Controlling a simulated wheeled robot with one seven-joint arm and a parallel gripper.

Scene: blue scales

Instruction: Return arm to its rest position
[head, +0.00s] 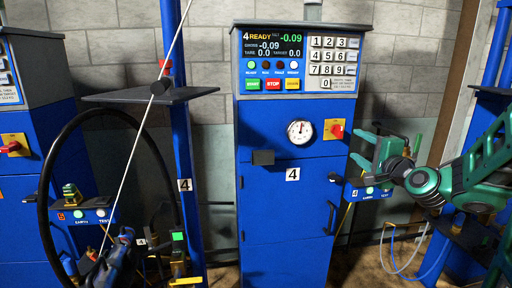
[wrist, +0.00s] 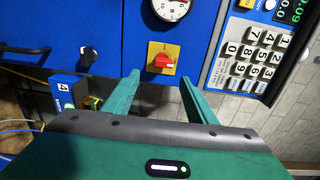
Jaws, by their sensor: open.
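My green arm (head: 470,172) reaches in from the right edge of the head view. My gripper (head: 362,150) is at its left end, in front of the right side of the blue scale cabinet (head: 265,210). In the wrist view my gripper (wrist: 158,82) shows two green fingers spread apart with nothing between them. Beyond the fingertips is the red rotary switch (wrist: 163,62) on its yellow plate. In the head view the switch (head: 335,130) sits just above and left of the fingers. I cannot tell whether any finger touches the cabinet.
The cabinet carries a dial gauge (head: 300,131), a keypad (head: 333,62) and a display reading -0.09. A small blue box (head: 368,191) is below my gripper. A blue post with a shelf (head: 150,95) and a black hose (head: 45,180) stand left. Open floor shows at lower right.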

